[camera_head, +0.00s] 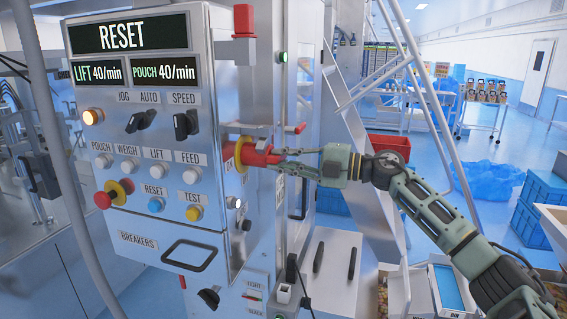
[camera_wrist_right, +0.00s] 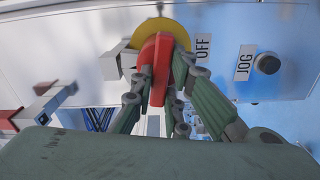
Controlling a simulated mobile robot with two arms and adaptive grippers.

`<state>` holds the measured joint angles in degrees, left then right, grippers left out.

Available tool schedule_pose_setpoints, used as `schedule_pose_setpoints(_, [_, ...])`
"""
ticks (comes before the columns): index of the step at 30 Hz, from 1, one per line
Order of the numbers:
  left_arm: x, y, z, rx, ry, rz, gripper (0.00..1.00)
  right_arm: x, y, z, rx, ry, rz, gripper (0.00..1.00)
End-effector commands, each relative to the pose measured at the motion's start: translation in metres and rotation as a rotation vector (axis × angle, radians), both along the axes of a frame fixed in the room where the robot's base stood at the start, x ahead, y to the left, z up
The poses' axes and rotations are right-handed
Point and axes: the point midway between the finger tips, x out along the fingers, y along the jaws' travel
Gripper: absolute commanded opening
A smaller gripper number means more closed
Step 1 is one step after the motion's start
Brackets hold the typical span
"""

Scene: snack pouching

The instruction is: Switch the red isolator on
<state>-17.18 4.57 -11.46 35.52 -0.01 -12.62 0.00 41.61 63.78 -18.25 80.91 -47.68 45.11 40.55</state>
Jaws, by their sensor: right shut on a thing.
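The red isolator handle (camera_head: 260,156) sits on a yellow disc (camera_head: 239,154) on the right side face of the control cabinet. My right gripper (camera_head: 279,157) reaches in from the right and is shut on the handle. In the right wrist view, the red handle (camera_wrist_right: 155,62) stands between the fingers of my gripper (camera_wrist_right: 156,85), in front of the yellow disc (camera_wrist_right: 168,33). An "OFF" label (camera_wrist_right: 203,47) shows beside the disc there. The gripper hides part of the handle. My left gripper is not in view.
The control cabinet (camera_head: 150,225) carries knobs, buttons and a red emergency stop (camera_head: 103,200). A red block (camera_head: 243,20) sticks out above the isolator. Grey slanted rails (camera_head: 390,70) stand behind my right arm. Blue crates (camera_head: 540,200) stand at the far right.

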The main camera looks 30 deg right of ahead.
Motion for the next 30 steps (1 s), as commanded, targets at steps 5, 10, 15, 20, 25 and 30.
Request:
schedule_pose_setpoints(5, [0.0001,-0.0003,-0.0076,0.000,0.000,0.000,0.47,-0.0002,0.0003,-0.0026,-0.076,-0.062,0.001,0.00])
schedule_pose_setpoints(10, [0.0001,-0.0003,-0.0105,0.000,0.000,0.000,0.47,-0.0002,0.0003,-0.0026,-0.121,-0.101,0.001,0.00])
schedule_pose_setpoints(15, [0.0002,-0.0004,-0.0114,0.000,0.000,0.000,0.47,-0.0002,0.0004,-0.0023,-0.143,-0.118,0.001,0.00])
schedule_pose_setpoints(20, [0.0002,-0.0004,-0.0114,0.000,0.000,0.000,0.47,-0.0002,0.0004,-0.0022,-0.147,-0.122,0.001,0.00])
schedule_pose_setpoints(25, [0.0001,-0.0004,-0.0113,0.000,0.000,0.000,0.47,-0.0001,0.0003,-0.0022,-0.148,-0.121,0.001,0.00])
schedule_pose_setpoints(30, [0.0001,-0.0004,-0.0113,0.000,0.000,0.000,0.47,-0.0001,0.0003,-0.0022,-0.146,-0.120,0.000,0.25])
